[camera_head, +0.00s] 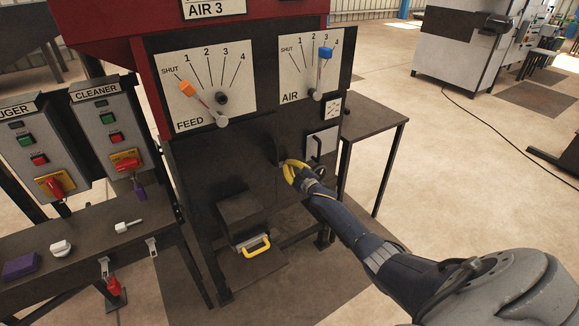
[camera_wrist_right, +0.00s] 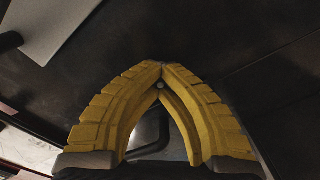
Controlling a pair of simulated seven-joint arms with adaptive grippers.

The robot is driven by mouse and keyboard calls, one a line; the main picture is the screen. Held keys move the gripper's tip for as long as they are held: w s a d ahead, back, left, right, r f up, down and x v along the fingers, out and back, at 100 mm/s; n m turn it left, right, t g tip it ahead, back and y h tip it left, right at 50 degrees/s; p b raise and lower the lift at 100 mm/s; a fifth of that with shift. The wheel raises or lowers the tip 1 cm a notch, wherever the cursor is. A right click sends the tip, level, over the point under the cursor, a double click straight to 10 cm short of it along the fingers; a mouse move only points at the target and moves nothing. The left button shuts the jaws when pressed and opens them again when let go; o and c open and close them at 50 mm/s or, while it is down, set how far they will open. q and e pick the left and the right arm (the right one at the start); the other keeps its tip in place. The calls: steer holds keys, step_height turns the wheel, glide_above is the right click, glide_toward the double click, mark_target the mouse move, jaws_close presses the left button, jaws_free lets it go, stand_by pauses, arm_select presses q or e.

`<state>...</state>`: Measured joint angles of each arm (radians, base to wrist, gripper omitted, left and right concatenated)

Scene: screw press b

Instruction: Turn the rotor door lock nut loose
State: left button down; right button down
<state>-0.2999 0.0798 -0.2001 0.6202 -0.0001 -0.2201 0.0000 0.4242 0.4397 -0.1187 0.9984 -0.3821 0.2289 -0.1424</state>
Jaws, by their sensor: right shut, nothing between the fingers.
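My right gripper (camera_head: 289,170) is at the dark front panel (camera_head: 225,165) of the red-topped machine, below the dials. Its yellow fingers are shut with their tips together, and they also show in the right wrist view (camera_wrist_right: 162,72). A small grey round thing (camera_wrist_right: 160,86) shows just under the fingertips; I cannot tell whether it is the lock nut. A dark bent bar (camera_wrist_right: 150,135) shows between the fingers, apart from the tips. In the head view the gripper hides the spot behind it, and I cannot pick out the lock nut. My left gripper is not in view.
A white plate (camera_head: 322,142) with a black handle is just right of the gripper. The FEED dial (camera_head: 205,90) and AIR dial (camera_head: 310,62) are above. A box with a yellow handle (camera_head: 253,246) juts out below. A side table (camera_head: 370,118) stands at right.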

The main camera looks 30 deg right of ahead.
steer(key=c, duration=2.1)
jaws_free()
steer(key=shift+r, duration=0.1)
steer(key=shift+c, duration=0.2)
steer(key=o, duration=1.2)
steer(key=shift+a, duration=0.1)
steer(key=s, duration=1.2)
